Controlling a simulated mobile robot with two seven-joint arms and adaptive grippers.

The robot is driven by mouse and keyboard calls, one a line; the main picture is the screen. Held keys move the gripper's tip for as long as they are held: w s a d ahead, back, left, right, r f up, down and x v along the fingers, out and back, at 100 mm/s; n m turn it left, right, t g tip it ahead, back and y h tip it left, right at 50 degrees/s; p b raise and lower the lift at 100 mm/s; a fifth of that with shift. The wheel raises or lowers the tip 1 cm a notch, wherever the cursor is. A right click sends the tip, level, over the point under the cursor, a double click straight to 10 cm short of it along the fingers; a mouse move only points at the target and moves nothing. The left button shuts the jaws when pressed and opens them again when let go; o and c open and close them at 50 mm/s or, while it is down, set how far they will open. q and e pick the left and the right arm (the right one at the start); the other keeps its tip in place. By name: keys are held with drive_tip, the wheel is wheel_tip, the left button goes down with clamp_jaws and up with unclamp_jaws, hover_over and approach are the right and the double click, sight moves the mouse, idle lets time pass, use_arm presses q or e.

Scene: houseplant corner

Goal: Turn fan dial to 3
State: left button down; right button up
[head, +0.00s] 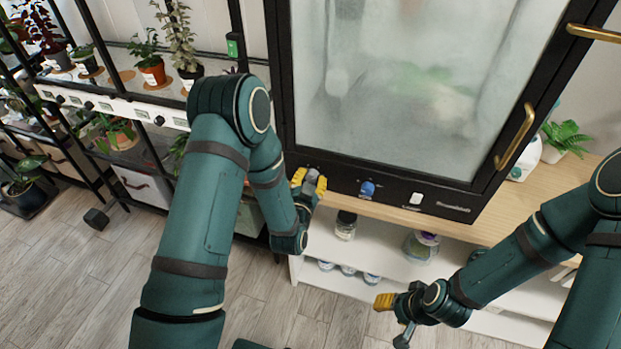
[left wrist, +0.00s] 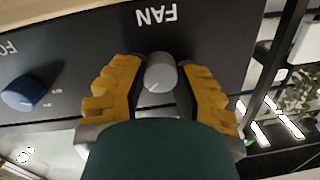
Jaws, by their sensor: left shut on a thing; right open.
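The grey fan dial (left wrist: 160,72) sits on the black front panel (left wrist: 90,50) under the word FAN, which appears upside down in the left wrist view. My left gripper (left wrist: 158,88) is shut on the dial, with a yellow ridged finger on each side. A small mark shows near the dial's lower edge; its scale is hidden by my gripper. In the head view my left gripper (head: 309,184) is at the left end of the panel below the fogged glass door (head: 390,80). My right gripper (head: 394,318) is open and empty, low in front of the white shelf.
A blue dial (head: 367,189) and a white switch (head: 416,198) are on the same panel, right of the fan dial. Jars (head: 346,225) stand on the white shelf (head: 380,248) below. A black plant rack (head: 120,105) stands at left. Wooden floor in front is clear.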

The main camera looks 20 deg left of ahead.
use_arm(q)
drive_tip(key=m, duration=0.4)
drive_tip(key=shift+w+d+r, duration=0.1)
drive_tip(key=shift+w+r, duration=0.05)
drive_tip(key=shift+r, duration=0.05)
drive_tip(key=shift+m+t, duration=0.4)
drive_tip(key=shift+m, duration=1.3)
drive_tip(key=c, duration=0.6)
unclamp_jaws()
drive_tip(key=shift+f, duration=0.2)
